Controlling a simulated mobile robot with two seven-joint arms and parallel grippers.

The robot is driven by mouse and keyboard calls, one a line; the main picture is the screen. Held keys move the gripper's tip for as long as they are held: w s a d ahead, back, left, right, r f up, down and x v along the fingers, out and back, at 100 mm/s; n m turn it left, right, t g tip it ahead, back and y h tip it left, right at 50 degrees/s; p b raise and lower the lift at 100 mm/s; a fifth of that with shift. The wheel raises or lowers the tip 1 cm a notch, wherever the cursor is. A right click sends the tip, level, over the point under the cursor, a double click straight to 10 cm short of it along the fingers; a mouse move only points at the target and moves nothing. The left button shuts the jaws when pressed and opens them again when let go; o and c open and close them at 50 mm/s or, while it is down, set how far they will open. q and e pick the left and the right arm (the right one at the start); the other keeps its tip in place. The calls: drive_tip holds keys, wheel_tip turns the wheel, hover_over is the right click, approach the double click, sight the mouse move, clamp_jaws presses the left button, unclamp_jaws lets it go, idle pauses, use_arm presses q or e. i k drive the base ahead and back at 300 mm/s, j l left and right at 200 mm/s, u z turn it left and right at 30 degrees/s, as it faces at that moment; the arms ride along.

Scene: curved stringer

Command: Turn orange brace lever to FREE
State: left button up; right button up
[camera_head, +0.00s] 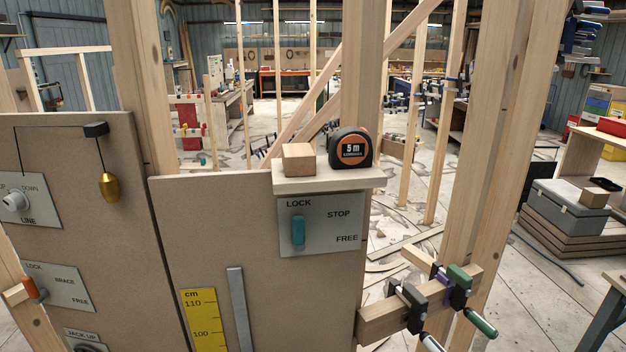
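The orange brace lever (30,288) is at the left edge of a grey label plate (62,289) reading LOCK, BRACE and FREE, low on the left panel. It stands nearly upright, just below the word LOCK and away from FREE at the plate's lower right. A short wooden piece (14,295) lies beside the lever on its left; I cannot tell whether they touch. Neither of my grippers shows in the head view.
A LINE knob (15,200) and brass plumb bob (108,187) are above; a JACK-UP plate (84,336) is below. The right panel has a teal lever (298,232). A shelf (330,183) holds a tape measure (350,148) and wooden block (298,159). Clamps (453,286) protrude at right.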

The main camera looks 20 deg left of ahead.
sight(37, 296)
drive_tip(key=u, duration=2.15)
drive_tip(key=i+j+z, duration=0.1)
drive_tip(key=j, duration=0.75)
drive_tip(key=i+j+z, duration=0.1)
drive_tip(key=j, duration=0.75)
drive_tip(key=i+j+z, duration=0.1)
drive_tip(key=j, duration=0.75)
drive_tip(key=i+j+z, duration=0.1)
drive_tip(key=j, duration=0.75)
drive_tip(key=i, duration=0.1)
